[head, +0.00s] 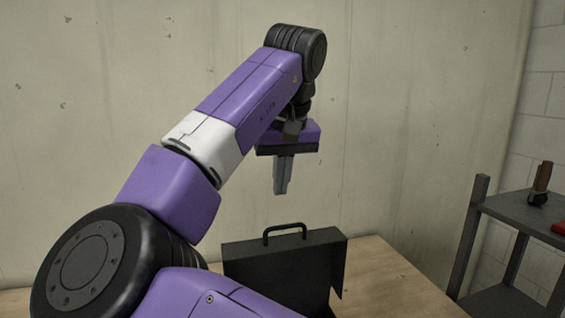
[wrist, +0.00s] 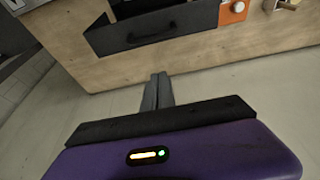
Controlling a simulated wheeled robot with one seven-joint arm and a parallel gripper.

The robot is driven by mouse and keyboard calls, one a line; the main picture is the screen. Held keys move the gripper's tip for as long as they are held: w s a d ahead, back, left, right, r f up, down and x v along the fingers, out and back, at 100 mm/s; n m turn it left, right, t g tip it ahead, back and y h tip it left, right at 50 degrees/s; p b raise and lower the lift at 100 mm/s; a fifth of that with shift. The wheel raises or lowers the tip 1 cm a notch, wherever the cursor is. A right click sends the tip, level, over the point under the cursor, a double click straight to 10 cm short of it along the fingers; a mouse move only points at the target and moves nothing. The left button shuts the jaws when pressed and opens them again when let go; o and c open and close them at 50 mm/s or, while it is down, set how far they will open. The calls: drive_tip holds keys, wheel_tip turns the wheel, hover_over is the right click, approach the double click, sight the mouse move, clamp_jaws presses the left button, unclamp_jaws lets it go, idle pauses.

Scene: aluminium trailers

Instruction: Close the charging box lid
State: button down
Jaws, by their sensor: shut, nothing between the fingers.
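The charging box is dark grey and stands on the wooden table. In the head view its lid (head: 284,262) is a raised, tilted panel with a black handle (head: 285,231) at the top edge. The handle side also shows at the top of the wrist view (wrist: 150,30). The inside of the box is mostly hidden. My gripper (head: 281,192) points down above the lid, apart from it. Its fingers (wrist: 157,76) are together and empty, and in the wrist view they lie in front of the table edge, clear of the box.
The wooden table (head: 385,280) has bare room right of the box. A grey metal shelf (head: 525,208) stands at the right with a brown-handled tool (head: 541,182) on it. In the wrist view an orange piece with a white knob (wrist: 232,12) is beside the box. A plain wall is behind.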

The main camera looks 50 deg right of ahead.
sight(284, 239)
drive_tip(key=f, duration=0.2)
drive_tip(key=s+a+f+p, duration=0.1)
drive_tip(key=f, duration=0.1)
drive_tip(key=shift+s, duration=0.1)
drive_tip(key=shift+s+a+f, duration=0.2)
drive_tip(key=shift+s+f, duration=0.15)
drive_tip(key=shift+s, duration=0.1)
drive_tip(key=shift+f, duration=0.15)
